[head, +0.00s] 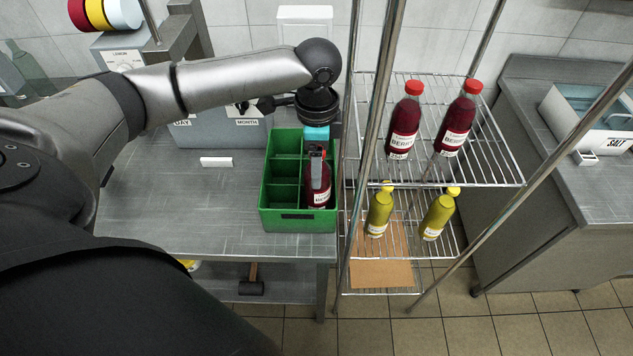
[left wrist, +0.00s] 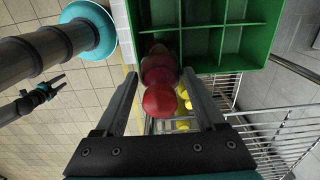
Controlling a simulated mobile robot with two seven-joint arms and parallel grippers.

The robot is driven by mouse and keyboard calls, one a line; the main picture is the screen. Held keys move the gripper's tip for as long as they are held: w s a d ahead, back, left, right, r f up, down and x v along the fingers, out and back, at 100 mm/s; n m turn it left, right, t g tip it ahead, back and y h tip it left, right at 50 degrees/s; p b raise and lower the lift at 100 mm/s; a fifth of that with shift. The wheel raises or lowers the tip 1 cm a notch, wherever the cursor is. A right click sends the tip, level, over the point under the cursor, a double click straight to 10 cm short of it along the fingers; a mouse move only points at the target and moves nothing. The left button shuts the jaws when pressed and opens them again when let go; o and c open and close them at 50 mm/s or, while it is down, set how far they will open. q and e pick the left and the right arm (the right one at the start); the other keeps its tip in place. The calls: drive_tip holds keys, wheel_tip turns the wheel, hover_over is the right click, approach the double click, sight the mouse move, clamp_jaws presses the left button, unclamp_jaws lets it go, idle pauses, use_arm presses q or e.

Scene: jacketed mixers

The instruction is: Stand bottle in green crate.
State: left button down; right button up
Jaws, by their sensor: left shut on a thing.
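A dark red bottle (head: 318,186) with a white label stands roughly upright in the front right compartment of the green crate (head: 298,223). Its foot is hidden behind the crate's front wall. My left gripper (head: 317,155) is above the crate, pointing down, and shut on this bottle near its top. In the left wrist view the red cap (left wrist: 160,101) lies between the two fingers, and the crate (left wrist: 205,67) is just beyond. The other crate compartments that show are empty. A small dark gripper at the left of the wrist view seems to be my right one (left wrist: 58,82); its jaws are too small to judge.
A wire rack (head: 450,178) stands close on the crate's right, its upright post near my gripper. It holds two red bottles (head: 404,122) above and two yellow bottles (head: 379,212) below. The steel table (head: 175,205) is mostly clear left of the crate.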

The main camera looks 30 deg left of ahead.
use_arm(q)
drive_tip(key=shift+f+b, duration=0.3)
drive_tip(key=shift+f, duration=2.85)
unclamp_jaws()
wheel_tip(320, 180, up, 12)
drive_tip(key=shift+r+p, duration=0.15)
drive_tip(key=shift+p, duration=0.45)
